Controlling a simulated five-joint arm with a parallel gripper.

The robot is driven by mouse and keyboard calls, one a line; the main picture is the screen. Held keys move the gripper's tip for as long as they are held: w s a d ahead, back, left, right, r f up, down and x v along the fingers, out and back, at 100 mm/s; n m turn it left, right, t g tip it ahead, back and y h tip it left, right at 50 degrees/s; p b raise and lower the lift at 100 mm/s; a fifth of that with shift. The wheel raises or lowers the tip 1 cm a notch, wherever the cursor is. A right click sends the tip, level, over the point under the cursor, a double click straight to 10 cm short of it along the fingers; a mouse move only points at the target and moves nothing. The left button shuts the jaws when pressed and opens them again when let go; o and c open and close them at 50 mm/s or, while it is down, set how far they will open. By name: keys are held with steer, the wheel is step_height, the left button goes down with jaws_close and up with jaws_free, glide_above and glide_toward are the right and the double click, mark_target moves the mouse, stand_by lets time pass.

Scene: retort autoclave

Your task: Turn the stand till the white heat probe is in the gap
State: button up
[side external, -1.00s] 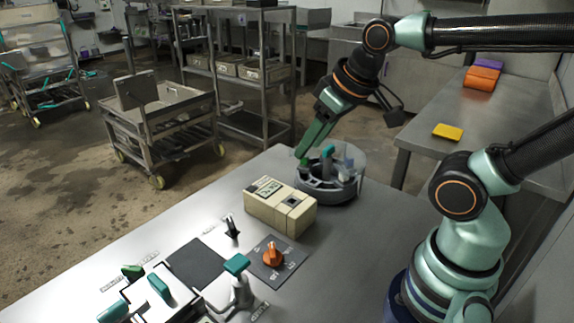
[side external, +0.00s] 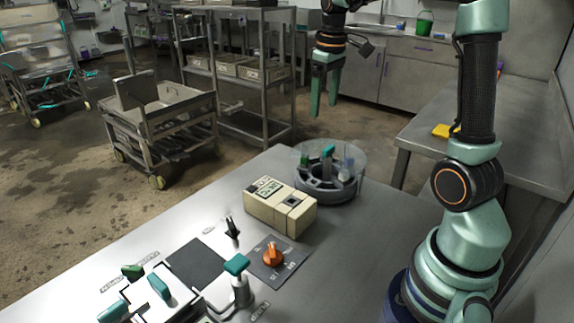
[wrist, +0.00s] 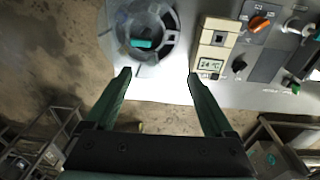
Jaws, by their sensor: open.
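The stand (side external: 318,188) is a grey round holder at the far end of the steel table, with a clear curved guard around it. A teal handle (side external: 328,151) rises from its middle, a green item stands at its left and a pale, whitish item (side external: 347,166) at its right. I cannot tell for sure whether the pale item is the white heat probe, nor where the gap lies. The stand also shows in the wrist view (wrist: 113,28), top left of centre. My gripper (side external: 324,108) is open, empty and raised above the stand, apart from it; its fingers show in the wrist view (wrist: 159,75).
A beige meter (side external: 280,205) lies beside the stand; its display reads 24 °C in the wrist view. An orange knob (side external: 273,255), a black switch (side external: 232,228) and a teal-topped lever (side external: 237,265) are nearer the front. Open air surrounds my raised gripper.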

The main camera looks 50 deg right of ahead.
glide_toward(329, 147)
steer(key=shift+g, duration=0.4)
steer(key=f, duration=0.9)
steer(key=shift+w+d, duration=0.15)
steer(key=shift+w, duration=0.15)
steer(key=shift+c, duration=0.3)
jaws_close()
